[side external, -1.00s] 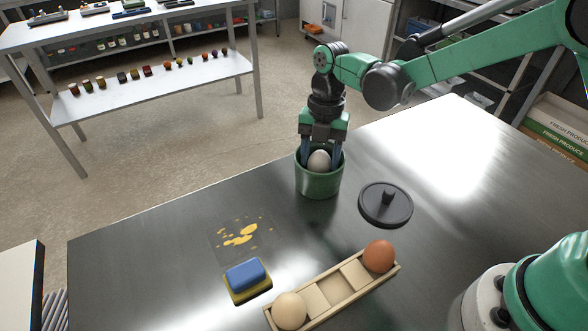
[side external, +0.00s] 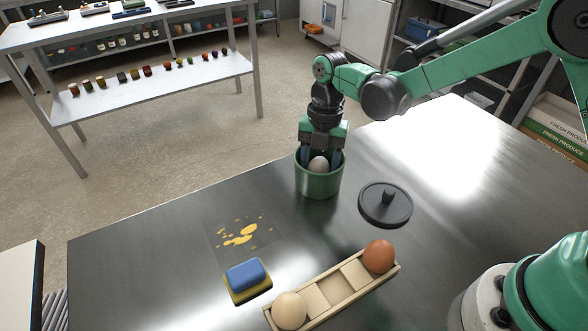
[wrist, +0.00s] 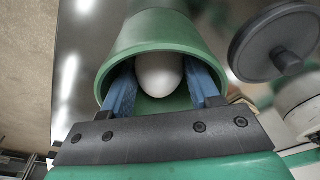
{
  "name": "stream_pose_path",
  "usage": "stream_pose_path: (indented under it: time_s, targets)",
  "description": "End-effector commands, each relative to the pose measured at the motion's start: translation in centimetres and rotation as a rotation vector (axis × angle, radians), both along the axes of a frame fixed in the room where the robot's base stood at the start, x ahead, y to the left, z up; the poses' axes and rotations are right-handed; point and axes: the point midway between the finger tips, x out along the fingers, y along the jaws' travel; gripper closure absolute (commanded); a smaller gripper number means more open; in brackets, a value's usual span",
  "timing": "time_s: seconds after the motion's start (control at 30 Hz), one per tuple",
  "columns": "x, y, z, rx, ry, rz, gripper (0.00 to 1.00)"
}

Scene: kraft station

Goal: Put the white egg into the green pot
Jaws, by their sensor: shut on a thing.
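The green pot (side external: 318,185) stands upright and uncovered on the metal table; it also fills the upper middle of the wrist view (wrist: 160,32). The white egg (side external: 319,165) is inside the pot's mouth, its top level with the rim. My gripper (side external: 320,160) points down into the pot, its blue fingers on either side of the egg and shut on it. In the wrist view the egg (wrist: 159,70) sits between the two fingers, inside the rim. Whether the egg touches the pot's bottom is hidden.
A dark lid (side external: 385,204) lies right of the pot. A blue sponge (side external: 247,274) lies near a yellow spill (side external: 240,235).

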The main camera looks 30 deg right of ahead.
Motion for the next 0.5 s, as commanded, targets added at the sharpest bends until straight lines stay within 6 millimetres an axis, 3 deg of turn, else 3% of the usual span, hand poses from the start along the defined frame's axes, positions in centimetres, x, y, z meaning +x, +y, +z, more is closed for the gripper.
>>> stream_pose_path:
  time_s: [0.2,0.23,0.33,0.5]
  targets:
    - [0.00,0.00,-0.03,0.000,0.000,0.000,0.66]
    - [0.00,0.00,-0.03,0.000,0.000,0.000,0.39]
    - [0.00,0.00,-0.03,0.000,0.000,0.000,0.11]
    - [0.01,-0.01,0.02,0.000,0.000,0.000,0.08]
